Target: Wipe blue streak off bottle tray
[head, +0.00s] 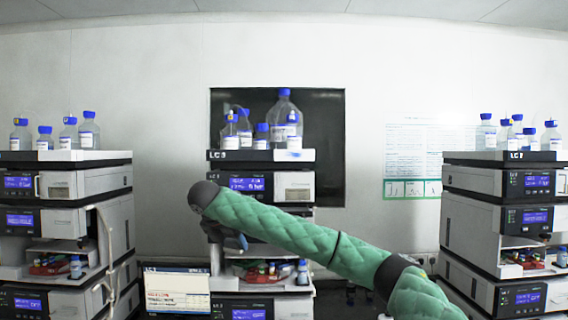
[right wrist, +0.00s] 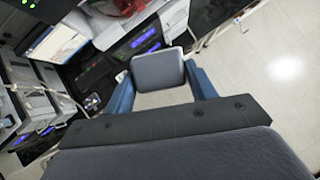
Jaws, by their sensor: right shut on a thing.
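The middle stack carries a bottle tray (head: 262,155) on top, with several clear, blue-capped bottles standing in it. A small pale-blue streak (head: 293,154) shows on the tray's front, right of the middle, below a bottle. My right arm crosses in front of this stack from the lower right. My right gripper (head: 236,241) is below the tray and to the left of the streak, apart from both. In the right wrist view its blue fingers (right wrist: 160,88) are shut on a grey pad (right wrist: 157,67). My left gripper is out of view.
Similar stacks with bottles on top stand at the left (head: 68,155) and right (head: 502,156). A laptop-like screen (head: 177,293) is low, left of the middle stack. A dark panel (head: 327,120) and a poster (head: 415,155) are on the wall. Open floor (right wrist: 270,60) shows in the right wrist view.

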